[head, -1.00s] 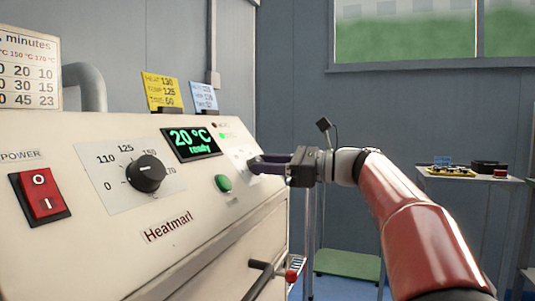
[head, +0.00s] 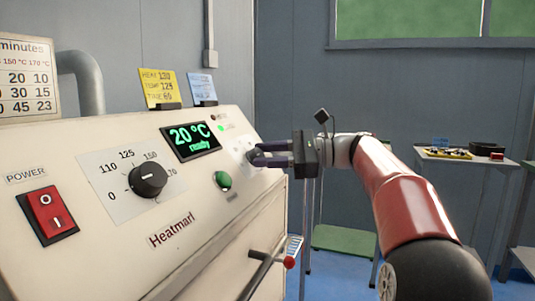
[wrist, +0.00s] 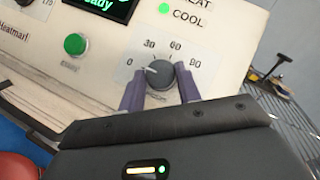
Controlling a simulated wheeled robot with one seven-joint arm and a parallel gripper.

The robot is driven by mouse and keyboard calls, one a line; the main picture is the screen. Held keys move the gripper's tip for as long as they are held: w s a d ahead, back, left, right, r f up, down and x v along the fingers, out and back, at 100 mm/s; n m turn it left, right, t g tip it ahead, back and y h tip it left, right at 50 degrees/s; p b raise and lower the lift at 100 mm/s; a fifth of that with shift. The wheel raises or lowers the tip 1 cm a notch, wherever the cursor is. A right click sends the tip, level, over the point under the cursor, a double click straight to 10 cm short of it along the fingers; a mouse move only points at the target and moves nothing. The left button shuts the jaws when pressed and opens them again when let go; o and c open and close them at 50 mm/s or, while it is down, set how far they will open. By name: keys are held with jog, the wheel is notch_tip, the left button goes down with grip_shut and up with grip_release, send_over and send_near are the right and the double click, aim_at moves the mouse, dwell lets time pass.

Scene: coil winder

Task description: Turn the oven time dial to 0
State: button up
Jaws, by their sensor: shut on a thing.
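The time dial (wrist: 159,75) is a dark round knob on a pale plate marked 0, 30, 60 and 90, seen in the wrist view. Its white pointer line points left, between 0 and 30 and closer to 0. My gripper (wrist: 160,86) has one purple finger on each side of the knob and is shut on it. In the head view my gripper (head: 256,154) reaches from the right to the panel's right end, and its fingers hide most of the dial there. The oven (head: 110,255) display (head: 191,141) reads 20 °C, ready.
The larger temperature dial (head: 148,179), green button (head: 222,180) and red power switch (head: 47,214) are to the left on the panel. Cards (head: 160,88) stand on top. A side table (head: 470,156) is at the right.

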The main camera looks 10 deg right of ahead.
jog(key=o, duration=1)
jog(key=shift+c, duration=0.2)
jog(key=shift+d, duration=0.1)
jog(key=v, duration=0.7)
jog(key=shift+d, duration=0.3)
jog(key=shift+s+d, duration=0.1)
jog(key=shift+s, duration=0.05)
